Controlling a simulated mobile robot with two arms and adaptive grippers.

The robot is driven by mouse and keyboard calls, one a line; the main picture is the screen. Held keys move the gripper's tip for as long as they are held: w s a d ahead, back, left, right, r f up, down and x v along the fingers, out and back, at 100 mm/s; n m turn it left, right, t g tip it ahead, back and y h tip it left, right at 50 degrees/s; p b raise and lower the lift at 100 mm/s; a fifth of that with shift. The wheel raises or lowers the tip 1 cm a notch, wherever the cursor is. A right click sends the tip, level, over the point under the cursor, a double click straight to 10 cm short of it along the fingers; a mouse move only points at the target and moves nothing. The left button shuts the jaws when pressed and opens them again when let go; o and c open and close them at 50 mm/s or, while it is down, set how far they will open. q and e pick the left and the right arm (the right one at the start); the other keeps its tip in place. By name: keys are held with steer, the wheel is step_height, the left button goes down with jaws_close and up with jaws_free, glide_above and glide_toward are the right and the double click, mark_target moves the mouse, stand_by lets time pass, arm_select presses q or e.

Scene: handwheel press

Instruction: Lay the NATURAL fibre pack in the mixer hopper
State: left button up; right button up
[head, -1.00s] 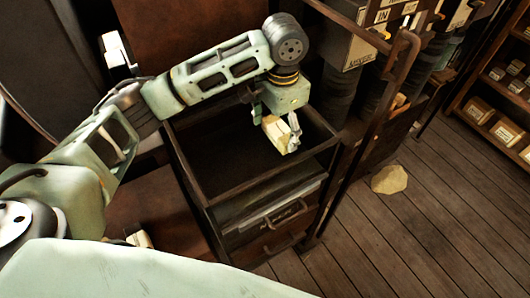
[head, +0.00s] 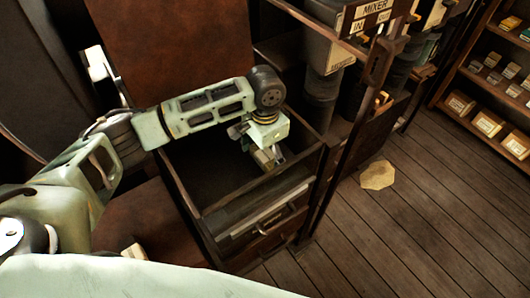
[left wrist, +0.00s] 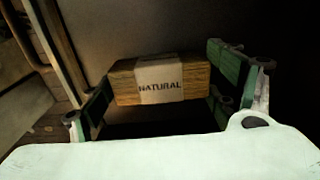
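The NATURAL fibre pack (left wrist: 160,79) is a tan block with a pale paper band reading NATURAL. In the left wrist view it lies crosswise between the two green-padded fingers of my left gripper (left wrist: 160,85), its ends appearing to meet the pads. In the head view my left gripper (head: 264,157) points down inside the mouth of a dark open-topped bin (head: 237,192), near its right side; only a little of the pack shows there. This bin appears to be the hopper. My right gripper is not in view.
A MIXER IN/OUT sign (head: 369,14) is on the machinery behind. A dark upright post (head: 345,130) stands right of the bin. A pale flat piece (head: 377,175) lies on the plank floor. Shelves (head: 480,100) with packs stand at the far right.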

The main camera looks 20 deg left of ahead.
mark_target(265, 154)
arm_select(q)
steer(key=o, duration=0.4)
steer(key=shift+r, duration=0.1)
step_height(265, 154, up, 12)
steer(key=b, duration=0.3)
steer(key=shift+r, duration=0.1)
